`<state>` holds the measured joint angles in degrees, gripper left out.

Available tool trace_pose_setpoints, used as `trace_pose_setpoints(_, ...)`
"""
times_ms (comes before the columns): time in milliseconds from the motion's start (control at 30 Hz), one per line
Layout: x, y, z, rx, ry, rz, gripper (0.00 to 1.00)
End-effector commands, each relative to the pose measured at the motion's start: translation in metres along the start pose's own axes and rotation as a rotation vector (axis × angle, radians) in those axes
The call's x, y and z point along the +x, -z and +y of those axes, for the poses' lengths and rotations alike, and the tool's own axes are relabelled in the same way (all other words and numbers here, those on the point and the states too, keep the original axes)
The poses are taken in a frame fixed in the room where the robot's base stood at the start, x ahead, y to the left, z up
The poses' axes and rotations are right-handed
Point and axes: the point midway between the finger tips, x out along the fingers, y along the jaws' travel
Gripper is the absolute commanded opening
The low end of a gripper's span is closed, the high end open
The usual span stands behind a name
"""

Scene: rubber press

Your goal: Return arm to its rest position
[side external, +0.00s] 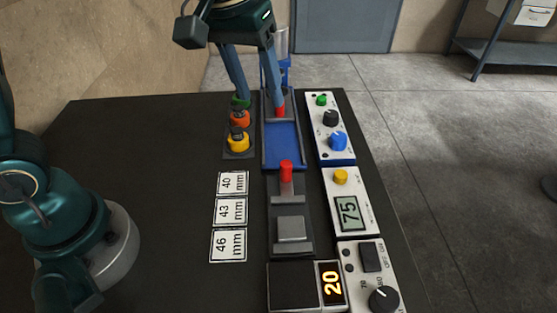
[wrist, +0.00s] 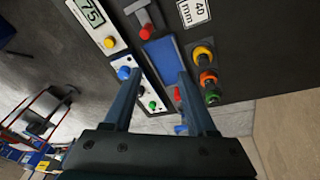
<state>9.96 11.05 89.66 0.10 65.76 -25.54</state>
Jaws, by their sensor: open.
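My gripper (side external: 259,104) is open and points down over the far end of the table, with nothing visible between its fingers. In the side view its left finger overlaps the green piece of the colored row, and its right finger overlaps a red part at the far end of the blue tray (side external: 282,145). I cannot tell whether either is touched. In the wrist view my open gripper (wrist: 158,80) spans the far end of the tray, which shows between and beyond the fingers.
Green, orange (side external: 240,119) and yellow (side external: 238,143) pieces stand in a holder left of the tray. A red-handled lever (side external: 286,170), control panels (side external: 348,212) and a "20" display (side external: 331,284) lie nearer. Size labels (side external: 230,212) lie left. The table's left middle is clear.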

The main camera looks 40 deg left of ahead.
Motion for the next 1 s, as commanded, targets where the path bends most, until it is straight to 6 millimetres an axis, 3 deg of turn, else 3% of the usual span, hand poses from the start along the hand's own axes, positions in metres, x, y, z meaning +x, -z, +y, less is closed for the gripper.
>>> trace_pose_setpoints(33, -0.014, -0.005, -0.009, -0.001, -0.01, 0.032, 0.57)
trace_pose_setpoints(200, -0.042, -0.028, -0.034, 0.018, -0.03, 0.124, 0.57)
trace_pose_setpoints(367, -0.053, -0.058, -0.056, 0.057, -0.036, 0.202, 0.57)
trace_pose_setpoints(533, -0.048, -0.091, -0.076, 0.12, -0.026, 0.267, 0.57)
trace_pose_setpoints(700, -0.029, -0.117, -0.087, 0.204, -0.009, 0.277, 0.57)
trace_pose_setpoints(800, -0.018, -0.124, -0.089, 0.251, 0.001, 0.252, 0.57)
trace_pose_setpoints(1000, -0.02, -0.122, -0.089, 0.282, 0.003, 0.263, 0.57)
